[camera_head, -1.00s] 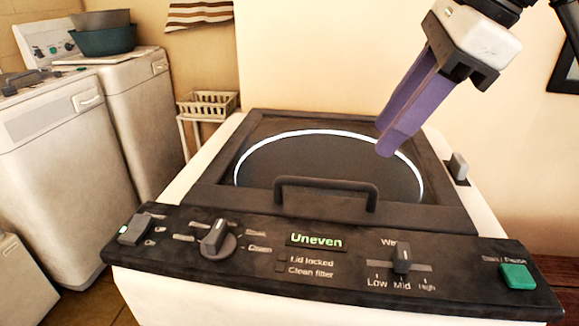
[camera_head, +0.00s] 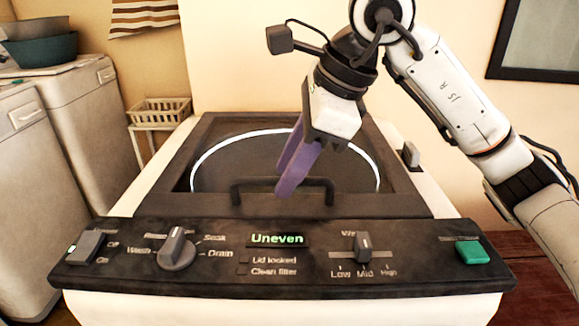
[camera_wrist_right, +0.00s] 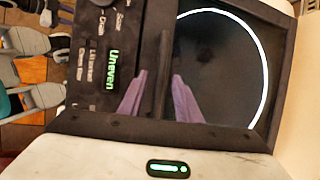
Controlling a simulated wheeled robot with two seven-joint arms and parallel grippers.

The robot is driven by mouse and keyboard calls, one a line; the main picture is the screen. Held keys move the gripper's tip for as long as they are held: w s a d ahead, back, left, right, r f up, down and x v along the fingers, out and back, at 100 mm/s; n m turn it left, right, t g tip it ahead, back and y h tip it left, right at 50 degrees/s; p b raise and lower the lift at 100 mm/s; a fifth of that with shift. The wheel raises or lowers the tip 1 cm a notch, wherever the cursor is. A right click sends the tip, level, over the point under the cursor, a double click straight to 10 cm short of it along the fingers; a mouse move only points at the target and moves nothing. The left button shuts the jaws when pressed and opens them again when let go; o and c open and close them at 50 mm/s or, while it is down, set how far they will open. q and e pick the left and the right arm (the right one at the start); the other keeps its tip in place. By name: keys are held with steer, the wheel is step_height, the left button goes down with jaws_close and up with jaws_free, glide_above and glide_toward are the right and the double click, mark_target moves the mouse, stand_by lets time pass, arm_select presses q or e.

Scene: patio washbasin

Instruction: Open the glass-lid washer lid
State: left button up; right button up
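The washer lid (camera_head: 415,208) is shut, a dark frame around a round glass window with a bright ring. Its black bar handle (camera_head: 240,192) stands up at the lid's front edge. My right gripper (camera_head: 281,180) has purple fingers and reaches down over the handle's middle. In the right wrist view, the fingers (camera_wrist_right: 160,92) are apart, with the handle bar (camera_wrist_right: 163,62) showing between them. I cannot tell whether they touch it. The fingers hide part of the handle in the head view. My left gripper is not in view.
The control panel (camera_head: 215,275) runs in front of the lid, with a knob (camera_head: 177,249), a slider (camera_head: 363,246), a green button (camera_head: 472,252) and a display (camera_head: 277,239) reading "Uneven". A basket (camera_head: 160,112) and other washers (camera_head: 90,125) stand left. The wall is behind.

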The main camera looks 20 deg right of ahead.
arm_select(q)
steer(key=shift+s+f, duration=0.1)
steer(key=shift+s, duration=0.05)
arm_select(e)
steer(key=shift+c, duration=0.7)
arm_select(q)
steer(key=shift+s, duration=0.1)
arm_select(e)
jaws_close()
steer(key=shift+r, duration=0.1)
